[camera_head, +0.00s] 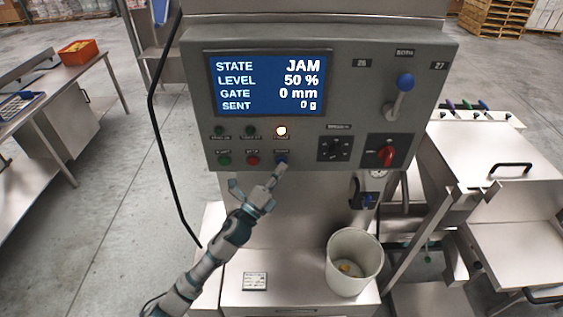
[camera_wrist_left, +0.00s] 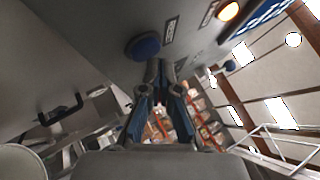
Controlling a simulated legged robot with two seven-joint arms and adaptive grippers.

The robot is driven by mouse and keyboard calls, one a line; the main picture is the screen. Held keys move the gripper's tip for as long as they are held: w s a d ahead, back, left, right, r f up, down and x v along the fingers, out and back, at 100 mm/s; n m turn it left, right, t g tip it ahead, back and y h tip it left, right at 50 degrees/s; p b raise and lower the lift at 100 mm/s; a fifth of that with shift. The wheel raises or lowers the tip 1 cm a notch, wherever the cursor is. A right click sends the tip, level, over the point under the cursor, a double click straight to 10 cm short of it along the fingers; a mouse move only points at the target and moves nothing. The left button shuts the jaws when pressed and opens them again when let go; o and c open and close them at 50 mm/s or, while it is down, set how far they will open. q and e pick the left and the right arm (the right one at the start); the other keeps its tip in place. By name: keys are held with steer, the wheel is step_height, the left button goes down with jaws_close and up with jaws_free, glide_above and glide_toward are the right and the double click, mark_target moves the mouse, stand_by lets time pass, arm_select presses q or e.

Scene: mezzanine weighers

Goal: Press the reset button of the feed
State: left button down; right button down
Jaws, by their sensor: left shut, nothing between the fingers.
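The grey control panel (camera_head: 352,92) has a blue button (camera_head: 281,158) at the right end of its lower button row, beside a red button (camera_head: 253,160) and a green button (camera_head: 224,160). In the left wrist view the blue button (camera_wrist_left: 143,46) stands out from the panel just beyond the closed fingertips (camera_wrist_left: 158,66). I cannot tell whether they touch. My right gripper is not in view.
The screen (camera_head: 265,83) reads STATE JAM, LEVEL 50 %, GATE 0 mm, SENT 0 g. A lamp (camera_head: 282,131) above the blue button is lit. A black selector (camera_head: 335,148), red switch (camera_head: 386,155) and blue-knobbed lever (camera_head: 403,88) sit right. A bucket (camera_head: 355,262) stands below.

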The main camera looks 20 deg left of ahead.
arm_select(q)
steer(key=shift+w+a, duration=0.1)
steer(key=shift+w, duration=0.35)
stand_by(0.7)
steer(key=shift+s, duration=0.8)
steer(key=shift+d, duration=0.2)
steer(key=s, duration=0.2)
steer(key=s+d+p, duration=0.1)
steer(key=s, duration=0.1)
steer(key=shift+s+d, duration=0.2)
steer(key=shift+s, duration=0.2)
stand_by(0.5)
